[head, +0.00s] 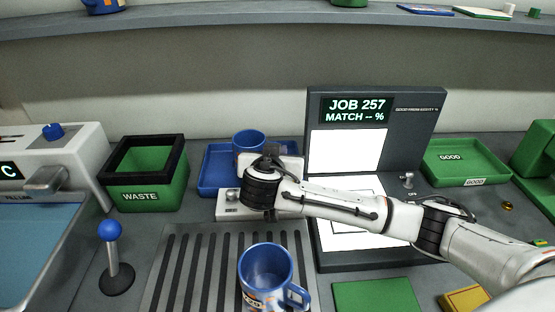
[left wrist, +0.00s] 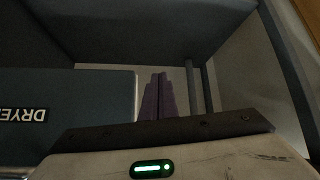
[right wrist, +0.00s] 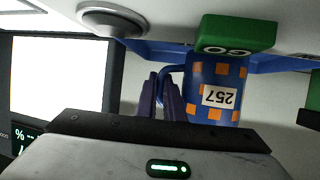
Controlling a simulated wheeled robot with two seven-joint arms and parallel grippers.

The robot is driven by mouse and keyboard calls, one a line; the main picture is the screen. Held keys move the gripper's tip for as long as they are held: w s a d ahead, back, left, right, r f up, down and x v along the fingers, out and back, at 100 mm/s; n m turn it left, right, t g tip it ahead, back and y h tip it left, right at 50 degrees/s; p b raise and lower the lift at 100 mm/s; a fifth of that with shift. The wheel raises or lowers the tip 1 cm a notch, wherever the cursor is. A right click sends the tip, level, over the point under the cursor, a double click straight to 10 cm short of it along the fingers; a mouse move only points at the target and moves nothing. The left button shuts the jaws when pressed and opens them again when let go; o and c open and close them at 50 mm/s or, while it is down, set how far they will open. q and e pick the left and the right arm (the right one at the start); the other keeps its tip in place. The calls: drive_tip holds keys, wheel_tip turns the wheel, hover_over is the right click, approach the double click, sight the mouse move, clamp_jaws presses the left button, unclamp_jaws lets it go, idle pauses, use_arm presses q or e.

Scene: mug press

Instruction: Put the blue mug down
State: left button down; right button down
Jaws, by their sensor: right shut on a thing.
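A blue mug with orange squares and a 257 label (right wrist: 213,90) shows upside down in the right wrist view. In the head view its blue rim (head: 249,136) shows over the blue tray (head: 215,165). My right gripper (right wrist: 162,92) is shut on its handle. My right wrist hides the mug's lower part in the head view, and a green GO block (right wrist: 238,34) covers its base in the wrist view. I cannot tell whether it touches the tray. My left gripper (left wrist: 159,95) is shut and empty, outside the head view.
Another blue mug (head: 265,265) stands on the slatted grille (head: 180,265) in front. A green WASTE bin (head: 145,192) stands left of the tray. The JOB 257 screen (head: 357,110) is on the right. A dark DRYER panel (left wrist: 65,110) is beside my left fingers.

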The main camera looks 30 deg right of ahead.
wheel_tip(320, 180, down, 2)
drive_tip(key=shift+f, duration=0.2)
drive_tip(key=shift+f, duration=0.1)
drive_tip(key=c, duration=2.3)
unclamp_jaws()
drive_tip(key=shift+f, duration=0.15)
drive_tip(key=o, duration=0.3)
drive_tip(key=shift+o, duration=0.7)
